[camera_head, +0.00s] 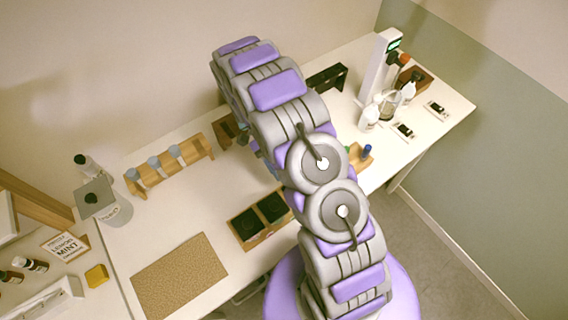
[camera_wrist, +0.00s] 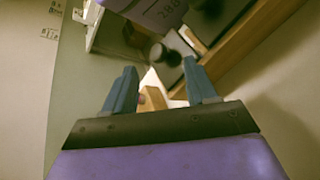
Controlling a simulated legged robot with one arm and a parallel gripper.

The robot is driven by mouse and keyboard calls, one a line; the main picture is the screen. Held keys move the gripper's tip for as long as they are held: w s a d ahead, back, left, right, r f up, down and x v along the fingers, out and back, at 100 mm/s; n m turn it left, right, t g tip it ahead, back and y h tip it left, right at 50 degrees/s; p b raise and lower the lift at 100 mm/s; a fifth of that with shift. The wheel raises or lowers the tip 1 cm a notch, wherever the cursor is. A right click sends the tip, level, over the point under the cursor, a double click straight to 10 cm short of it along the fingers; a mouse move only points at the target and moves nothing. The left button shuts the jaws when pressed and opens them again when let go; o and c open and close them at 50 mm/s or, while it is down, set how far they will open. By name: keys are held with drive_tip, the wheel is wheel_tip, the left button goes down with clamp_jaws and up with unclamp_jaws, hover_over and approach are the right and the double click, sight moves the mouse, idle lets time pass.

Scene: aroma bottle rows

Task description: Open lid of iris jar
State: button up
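My gripper (camera_wrist: 160,78) shows in the wrist view as two blue fingers spread wide apart, with no object held between them. No jar can be read as iris in either view. A purple object with partly legible print (camera_wrist: 158,10) is cut off at the top of the wrist view, beyond the fingers; I cannot tell whether it is the iris jar. A clear jar with a grey square top (camera_head: 110,205) stands at the left of the table in the head view.
A wooden rack with blue-topped bottles (camera_head: 170,166) stands at the back. A wooden tray with two dark compartments (camera_head: 260,222) and a cork mat (camera_head: 180,277) lie at the front. White bottles (camera_head: 370,116) stand at the right. My arm hides the table's middle.

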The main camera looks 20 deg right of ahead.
drive_tip(key=s+r, duration=0.2)
drive_tip(key=s, duration=0.6)
drive_tip(key=s+r+p, duration=0.1)
drive_tip(key=s+r, duration=0.2)
drive_tip(key=s, duration=0.5)
drive_tip(key=shift+d, duration=0.15)
drive_tip(key=shift+w, duration=0.1)
idle(0.6)
drive_tip(key=s+r+n+t+y+b, duration=0.4)
drive_tip(key=s+r+n+t, duration=0.1)
drive_tip(key=r+t, duration=0.5)
drive_tip(key=shift+s+d+r, duration=0.2)
drive_tip(key=shift+s+d, duration=0.1)
idle(0.4)
